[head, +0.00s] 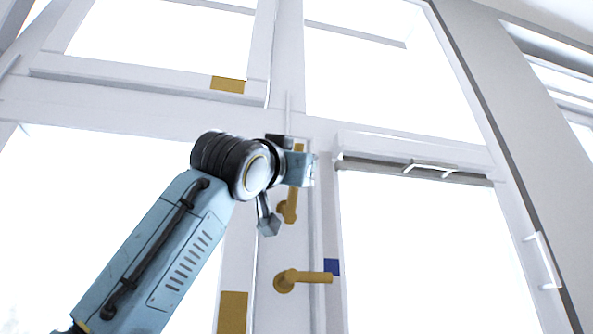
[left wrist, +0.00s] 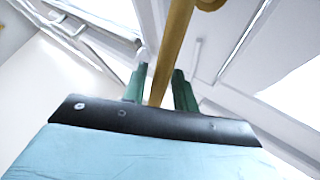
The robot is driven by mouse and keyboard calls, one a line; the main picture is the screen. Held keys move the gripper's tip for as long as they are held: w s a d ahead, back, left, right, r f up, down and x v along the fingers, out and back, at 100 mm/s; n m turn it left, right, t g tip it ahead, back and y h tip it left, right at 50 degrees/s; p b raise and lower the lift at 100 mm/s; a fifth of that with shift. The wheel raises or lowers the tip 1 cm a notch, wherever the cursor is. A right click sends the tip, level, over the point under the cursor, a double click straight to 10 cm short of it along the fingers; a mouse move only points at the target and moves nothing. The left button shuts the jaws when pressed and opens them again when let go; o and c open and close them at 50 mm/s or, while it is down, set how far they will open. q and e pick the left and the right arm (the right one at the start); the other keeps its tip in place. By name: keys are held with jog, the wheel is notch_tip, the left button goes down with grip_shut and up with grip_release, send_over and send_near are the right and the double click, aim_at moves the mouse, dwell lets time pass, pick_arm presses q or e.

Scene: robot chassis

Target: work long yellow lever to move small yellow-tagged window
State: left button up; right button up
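The long yellow lever (head: 291,205) is on the white post between the windows, pointing up from its pivot. Part of it is hidden behind my left gripper (head: 300,168); a bit of yellow shows above the gripper. In the left wrist view the lever (left wrist: 172,55) runs down between the two green fingers of my left gripper (left wrist: 159,82). The fingers stand apart on either side of it, with a gap on the left; contact on the right is unclear. The small upper-left window has a yellow tag (head: 228,85) on its bottom rail. My right gripper is not visible.
A shorter yellow lever (head: 302,278) lies horizontally lower on the post, beside a blue tag (head: 332,267). Another yellow tag (head: 232,312) marks the lower-left window frame. White handles (head: 430,169) sit on the right-hand window.

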pick_arm(q)
jog(key=shift+o, duration=0.6)
jog(key=shift+s+a+f, duration=0.1)
jog(key=shift+s+f, duration=0.1)
jog(key=shift+s, duration=0.05)
jog(key=b+v, duration=0.6)
jog(key=v, duration=0.6)
jog(key=shift+s+a, duration=0.15)
jog(key=shift+s, duration=0.2)
jog(key=shift+f, duration=0.15)
